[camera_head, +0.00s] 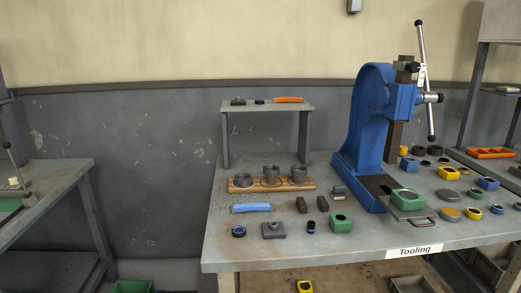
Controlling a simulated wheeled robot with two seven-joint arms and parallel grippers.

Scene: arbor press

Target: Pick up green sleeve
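A green block with a dark round hole (340,223), which looks like the green sleeve, sits on the grey table near its front middle. A second green block with a round grey top (408,198) rests on the plate at the foot of the blue arbor press, to the right of the first. I cannot tell for sure which of the two is the sleeve. Neither of my grippers shows in the head view.
The blue arbor press (366,120) stands behind the green pieces with its lever up. Small dark blocks (323,203), a grey fixture (273,230) and a wooden rack with metal rings (243,188) lie left. Several coloured parts crowd the right.

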